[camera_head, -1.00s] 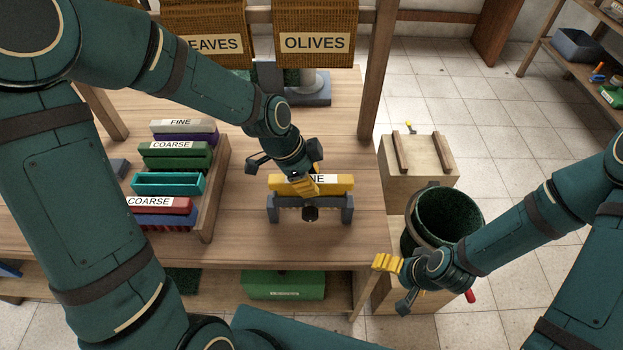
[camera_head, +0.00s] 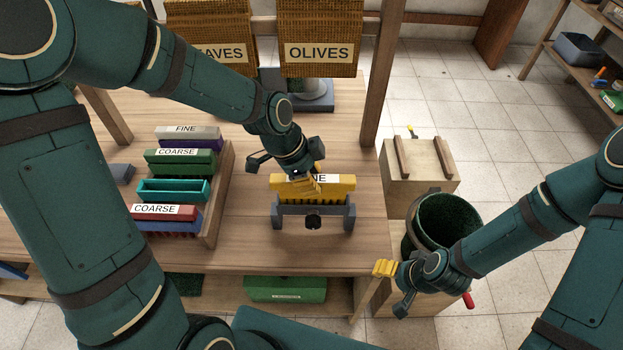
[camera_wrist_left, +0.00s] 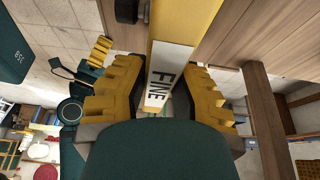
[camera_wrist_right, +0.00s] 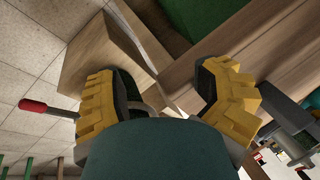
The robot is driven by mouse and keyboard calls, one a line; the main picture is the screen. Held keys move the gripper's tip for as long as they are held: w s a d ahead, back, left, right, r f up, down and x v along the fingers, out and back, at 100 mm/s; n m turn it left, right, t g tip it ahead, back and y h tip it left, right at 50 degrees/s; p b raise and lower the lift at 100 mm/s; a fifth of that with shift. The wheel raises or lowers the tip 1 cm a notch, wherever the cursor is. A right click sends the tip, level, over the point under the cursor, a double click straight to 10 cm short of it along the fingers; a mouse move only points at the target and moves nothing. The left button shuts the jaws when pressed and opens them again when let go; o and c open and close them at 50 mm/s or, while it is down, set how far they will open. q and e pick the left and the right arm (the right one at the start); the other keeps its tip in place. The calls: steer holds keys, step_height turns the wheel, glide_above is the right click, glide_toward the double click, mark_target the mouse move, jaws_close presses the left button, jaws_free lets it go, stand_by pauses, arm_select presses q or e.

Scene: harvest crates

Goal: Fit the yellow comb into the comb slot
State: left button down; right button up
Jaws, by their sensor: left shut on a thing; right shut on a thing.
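The yellow comb (camera_head: 342,184) carries a white FINE label. My left gripper (camera_head: 303,187) is shut on its middle from above; the left wrist view shows the comb (camera_wrist_left: 180,30) between both fingers. The comb lies lengthwise over the grey comb slot holder (camera_head: 278,213), level with it, teeth down. Some teeth show above the holder's front bar; whether their tips enter the slot cannot be told. My right gripper (camera_head: 392,283) is off the table's right edge. It seems shut on a red-handled tool (camera_wrist_right: 45,109), whose grip also shows in the head view (camera_head: 468,300).
A wooden rack (camera_head: 222,190) left of the holder bears purple, green, teal, red and blue pieces, some labelled FINE or COARSE. A dark green bin (camera_head: 408,238) and a wooden box (camera_head: 425,180) stand right of the table. The tabletop around the holder is clear.

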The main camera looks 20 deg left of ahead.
arm_select(q)
steer(key=shift+w+r+p, duration=0.1)
steer(key=shift+r+p, duration=0.7)
steer(key=shift+r, duration=0.4)
steer(key=shift+r+p, duration=1)
steer(key=shift+r, duration=0.4)
arm_select(e)
steer(key=shift+w+d+r, duration=0.1)
steer(key=shift+w+r, duration=0.1)
steer(key=shift+r, duration=0.65)
steer(key=shift+w+d+r, duration=0.1)
steer(key=shift+w+r, duration=0.05)
steer(key=shift+r, duration=0.9)
steer(key=shift+f, duration=0.15)
